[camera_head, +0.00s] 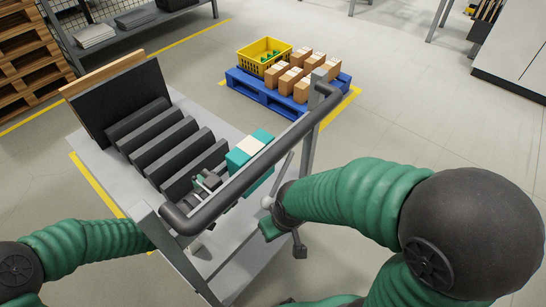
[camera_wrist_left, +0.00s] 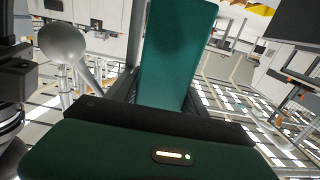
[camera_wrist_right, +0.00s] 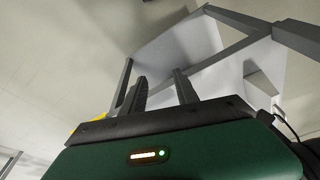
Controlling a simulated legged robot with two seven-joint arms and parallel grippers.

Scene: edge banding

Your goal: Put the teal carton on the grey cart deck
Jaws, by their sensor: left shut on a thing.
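The teal carton (camera_head: 262,137) with a cream band is beside the right end of the black slotted rack, partly behind the cart's handle bar. My left gripper (camera_head: 213,182) is shut on it from the left. The carton (camera_wrist_left: 178,55) stands up between the fingers in the left wrist view. The grey cart deck (camera_head: 130,172) lies under the rack; I cannot tell whether the carton touches it. My right gripper (camera_head: 285,238) is outside the handle, low at the cart's right side. Its fingers (camera_wrist_right: 160,92) are apart and empty in the right wrist view.
The dark handle bar (camera_head: 255,160) crosses in front of the carton, between my arms. The black slotted rack (camera_head: 165,140) fills much of the deck. A blue pallet (camera_head: 262,98) with a yellow crate (camera_head: 248,62) and several brown boxes (camera_head: 290,80) stands on the floor beyond.

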